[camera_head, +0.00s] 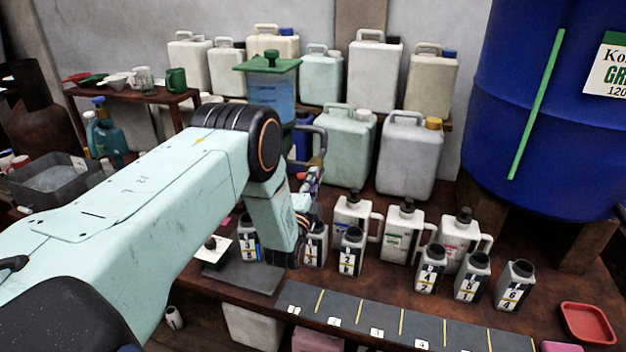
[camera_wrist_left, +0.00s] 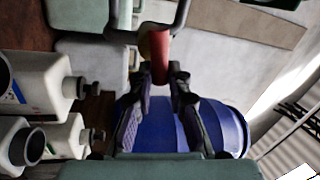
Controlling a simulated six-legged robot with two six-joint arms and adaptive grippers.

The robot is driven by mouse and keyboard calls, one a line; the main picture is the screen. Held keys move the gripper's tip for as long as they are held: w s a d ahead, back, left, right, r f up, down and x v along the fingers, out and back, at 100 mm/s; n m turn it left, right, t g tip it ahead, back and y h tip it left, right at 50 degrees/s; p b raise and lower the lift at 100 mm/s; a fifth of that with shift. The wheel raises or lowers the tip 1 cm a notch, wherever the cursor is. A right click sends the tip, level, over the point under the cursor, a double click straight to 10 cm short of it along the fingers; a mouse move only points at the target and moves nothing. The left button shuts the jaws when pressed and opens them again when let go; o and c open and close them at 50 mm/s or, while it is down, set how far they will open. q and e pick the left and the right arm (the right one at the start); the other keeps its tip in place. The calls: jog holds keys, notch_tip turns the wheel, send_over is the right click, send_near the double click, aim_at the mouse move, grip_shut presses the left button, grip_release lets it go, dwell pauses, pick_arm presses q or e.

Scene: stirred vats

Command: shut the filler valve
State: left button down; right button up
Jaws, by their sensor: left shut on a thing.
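The filler is a blue translucent tank (camera_head: 271,92) with a green lid, standing behind my left arm, with a curved grey pipe (camera_head: 318,138) on its right. In the left wrist view the valve's red handle (camera_wrist_left: 160,57) sits between the fingertips of my left gripper (camera_wrist_left: 160,80), below a brass-coloured body and the grey pipe. My left gripper is shut on this red handle. In the head view the gripper (camera_head: 312,178) is small and partly hidden behind my own wrist. The valve's exact angle is hard to tell. My right gripper is out of view.
Numbered bottles (camera_head: 352,251) and white jugs (camera_head: 402,232) stand close below and right of the gripper. A dark slotted strip (camera_head: 400,322) lies at the front edge. Large canisters (camera_head: 410,155) stand behind. A blue drum (camera_head: 545,120) and red tray (camera_head: 588,323) are at the right.

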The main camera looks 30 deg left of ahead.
pick_arm(q)
jog(key=shift+f+m+h, duration=0.2)
jog(key=shift+m+h, duration=0.2)
jog(key=shift+m, duration=0.9)
jog(key=c, duration=1.3)
grip_release()
jog(key=shift+s, duration=0.1)
jog(key=v, duration=1.2)
jog(key=shift+f, duration=0.15)
